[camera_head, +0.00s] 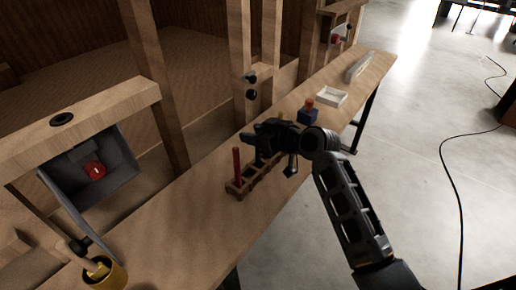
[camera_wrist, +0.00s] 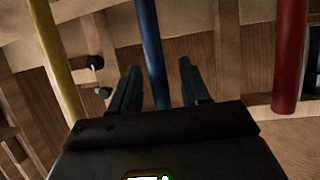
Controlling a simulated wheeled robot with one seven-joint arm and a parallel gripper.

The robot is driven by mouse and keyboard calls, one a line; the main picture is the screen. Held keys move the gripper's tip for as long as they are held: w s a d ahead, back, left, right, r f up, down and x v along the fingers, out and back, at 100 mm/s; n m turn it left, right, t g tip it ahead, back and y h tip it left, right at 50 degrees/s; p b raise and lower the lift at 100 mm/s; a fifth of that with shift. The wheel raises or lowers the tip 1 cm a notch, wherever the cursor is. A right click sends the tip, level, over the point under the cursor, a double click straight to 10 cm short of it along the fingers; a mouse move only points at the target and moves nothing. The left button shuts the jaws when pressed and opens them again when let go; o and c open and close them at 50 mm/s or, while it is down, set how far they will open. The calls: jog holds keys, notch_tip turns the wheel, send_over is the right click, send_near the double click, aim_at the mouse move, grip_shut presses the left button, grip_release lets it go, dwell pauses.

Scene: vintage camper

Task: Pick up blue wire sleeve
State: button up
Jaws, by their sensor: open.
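The blue wire sleeve (camera_wrist: 150,45) is a long thin blue rod in the wrist view. It runs down between the two fingers of my gripper (camera_wrist: 158,66), which are spread apart with a gap on each side of it. In the head view my gripper (camera_head: 246,138) is over the wooden rack (camera_head: 236,189) on the bench. My gripper and wrist hide most of the blue sleeve there. A red sleeve (camera_head: 237,165) stands upright at the rack's near end and shows at the right in the wrist view (camera_wrist: 290,60). A yellow sleeve (camera_wrist: 58,60) is at the left.
A blue block with an orange top (camera_head: 307,115) and a white tray (camera_head: 332,97) stand farther along the bench (camera_head: 165,228). A yellow cup (camera_head: 108,275) is at the near end. Wooden posts (camera_head: 168,130) rise behind the bench. The bench between cup and rack is clear.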

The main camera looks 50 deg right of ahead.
jog(key=shift+w+f, duration=0.15)
jog(key=shift+w, duration=0.15)
jog(key=shift+c, duration=0.2)
grip_shut()
